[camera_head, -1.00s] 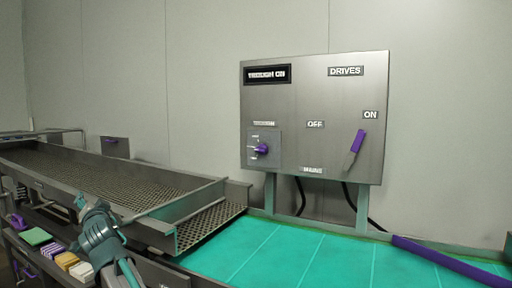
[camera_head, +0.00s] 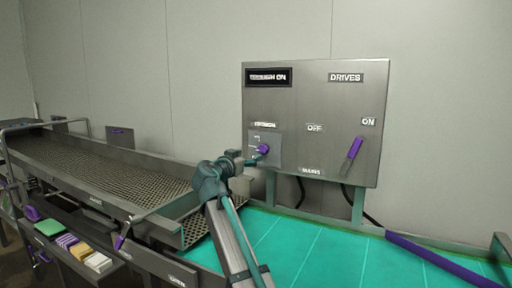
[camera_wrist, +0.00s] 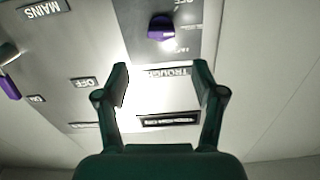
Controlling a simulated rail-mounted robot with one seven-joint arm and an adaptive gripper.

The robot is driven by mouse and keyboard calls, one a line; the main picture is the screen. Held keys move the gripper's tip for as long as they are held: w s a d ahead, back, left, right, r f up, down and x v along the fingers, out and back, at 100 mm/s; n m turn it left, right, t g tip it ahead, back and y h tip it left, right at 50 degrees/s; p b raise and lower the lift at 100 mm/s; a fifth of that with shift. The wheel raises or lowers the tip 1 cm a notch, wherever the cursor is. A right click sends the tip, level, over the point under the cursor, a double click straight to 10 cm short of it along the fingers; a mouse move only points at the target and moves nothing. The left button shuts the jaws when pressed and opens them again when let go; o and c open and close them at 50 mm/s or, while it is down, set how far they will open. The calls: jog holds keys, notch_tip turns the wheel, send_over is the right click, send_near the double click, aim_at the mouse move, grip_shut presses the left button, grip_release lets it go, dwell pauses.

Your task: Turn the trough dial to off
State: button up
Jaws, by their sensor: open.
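The trough dial is a purple knob (camera_head: 263,149) on a grey plate at the lower left of the steel control panel (camera_head: 318,102). A dark display (camera_head: 269,77) above it reads "TROUGH ON". My gripper (camera_head: 254,160) is at the dial's lower left in the head view, partly overlapping its plate; contact cannot be told there. In the wrist view, the panel appears upside down. My open, empty gripper (camera_wrist: 161,72) has its fingers apart, with the purple knob (camera_wrist: 161,28) beyond the fingertips, roughly centred between them.
A purple-handled lever (camera_head: 352,153) is on the panel's right, by the OFF and ON labels. A perforated trough (camera_head: 110,165) runs along the left. A teal belt (camera_head: 310,245) lies below the panel. Black cables hang beneath it.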

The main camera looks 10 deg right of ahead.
aim_at(261, 150)
jog(key=p+x, duration=0.3)
jog(key=x, duration=0.6)
jog(key=shift+a+r, duration=0.1)
jog(key=shift+w+d+p, duration=0.35)
jog(key=shift+w+d, duration=0.05)
jog(key=shift+w, duration=0.15)
jog(key=shift+c, duration=0.2)
jog(key=c, duration=1.1)
